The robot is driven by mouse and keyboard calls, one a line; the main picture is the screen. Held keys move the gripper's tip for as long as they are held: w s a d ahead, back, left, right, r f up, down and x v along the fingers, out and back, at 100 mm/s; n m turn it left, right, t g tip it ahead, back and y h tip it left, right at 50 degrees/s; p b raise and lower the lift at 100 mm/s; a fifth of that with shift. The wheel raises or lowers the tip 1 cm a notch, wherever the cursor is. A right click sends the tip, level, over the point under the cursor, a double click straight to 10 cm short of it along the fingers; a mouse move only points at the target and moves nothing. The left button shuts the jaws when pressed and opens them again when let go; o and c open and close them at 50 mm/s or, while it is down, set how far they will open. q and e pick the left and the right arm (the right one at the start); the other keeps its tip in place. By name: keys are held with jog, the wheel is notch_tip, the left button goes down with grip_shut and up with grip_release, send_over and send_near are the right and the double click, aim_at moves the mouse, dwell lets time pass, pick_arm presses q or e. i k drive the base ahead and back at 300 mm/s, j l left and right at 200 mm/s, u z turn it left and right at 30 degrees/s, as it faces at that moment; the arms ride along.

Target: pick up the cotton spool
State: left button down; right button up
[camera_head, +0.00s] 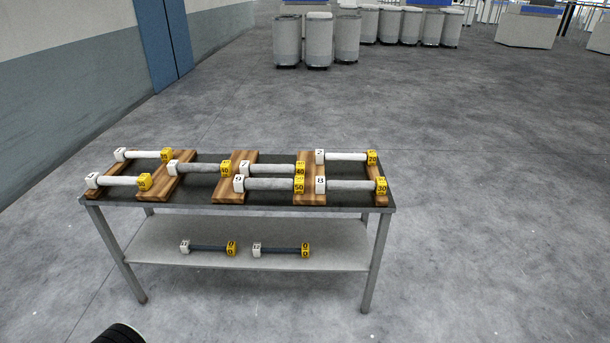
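Several spools lie on the dark top of a metal table (222,204). Each has a white numbered block at its left end, a yellow one at its right end and a pale, cotton-like middle. They include a back-left spool (145,155), a front-left spool (117,181), a middle spool (272,184), a back-right spool (345,157) and a front-right spool (350,186). They rest across wooden blocks (232,195). Which one is meant I cannot tell. Neither of my grippers is recognisable in view.
Two dark-cored spools (208,248) lie on the table's lower shelf (180,230). A wall with a blue door (158,40) is at left. Grey cans (318,42) stand far behind. The floor right of the table is clear. A black rounded part (119,334) shows at bottom left.

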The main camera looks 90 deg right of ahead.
aim_at(240, 184)
jog(key=z, duration=1.75)
jog(key=i+z, duration=0.1)
jog(key=z, duration=0.85)
jog(key=i+j+z, duration=0.1)
jog(key=z, duration=0.4)
jog(key=i+j, duration=0.3)
jog(key=j, duration=0.25)
